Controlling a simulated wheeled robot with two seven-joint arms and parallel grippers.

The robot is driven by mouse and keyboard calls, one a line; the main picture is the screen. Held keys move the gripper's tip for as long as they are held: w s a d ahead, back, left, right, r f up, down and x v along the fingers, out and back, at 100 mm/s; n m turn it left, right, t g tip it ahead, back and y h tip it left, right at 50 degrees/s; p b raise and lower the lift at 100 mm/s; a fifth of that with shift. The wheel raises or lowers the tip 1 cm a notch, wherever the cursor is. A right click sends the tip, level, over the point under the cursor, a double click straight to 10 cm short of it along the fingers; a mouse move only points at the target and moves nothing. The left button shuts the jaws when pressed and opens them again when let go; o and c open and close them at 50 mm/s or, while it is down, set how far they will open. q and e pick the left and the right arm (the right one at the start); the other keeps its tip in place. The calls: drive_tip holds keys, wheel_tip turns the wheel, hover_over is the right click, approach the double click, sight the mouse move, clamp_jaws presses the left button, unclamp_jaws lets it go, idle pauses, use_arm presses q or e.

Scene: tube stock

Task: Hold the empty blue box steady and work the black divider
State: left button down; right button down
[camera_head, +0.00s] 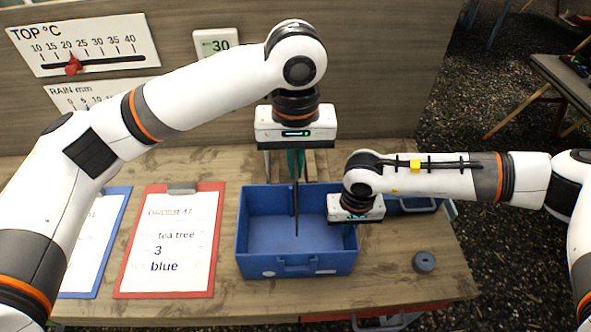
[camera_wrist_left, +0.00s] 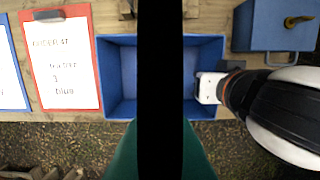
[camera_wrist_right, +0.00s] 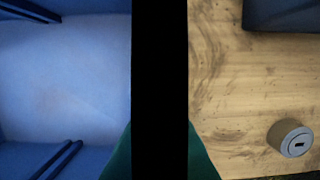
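The empty blue box (camera_head: 297,264) stands open on the wooden table. It also shows in the left wrist view (camera_wrist_left: 120,112). The black divider (camera_head: 296,208) appears as a thin upright strip, nearly edge-on, hanging from my left gripper (camera_head: 296,165) over the middle of the box. Its lower end seems inside the box; I cannot tell whether it sits in any guides. My right gripper (camera_head: 348,229) straddles the box's right wall and appears shut on it. In the right wrist view, dark paired ridges (camera_wrist_right: 60,160) line the box walls. A black band hides the middle of both wrist views.
A red clipboard (camera_head: 124,240) reads "tea tree 3 blue"; a blue clipboard (camera_head: 92,292) lies left of it. A grey cylinder (camera_head: 424,261) stands right of the box. Another blue box (camera_wrist_left: 250,28) is behind my right arm. A board with gauges (camera_head: 190,60) closes the back.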

drive_tip(key=c, duration=1.5)
unclamp_jaws()
drive_tip(key=shift+c, duration=0.2)
drive_tip(key=shift+r, duration=0.15)
wheel_tip(320, 180, up, 12)
drive_tip(key=shift+f, duration=0.15)
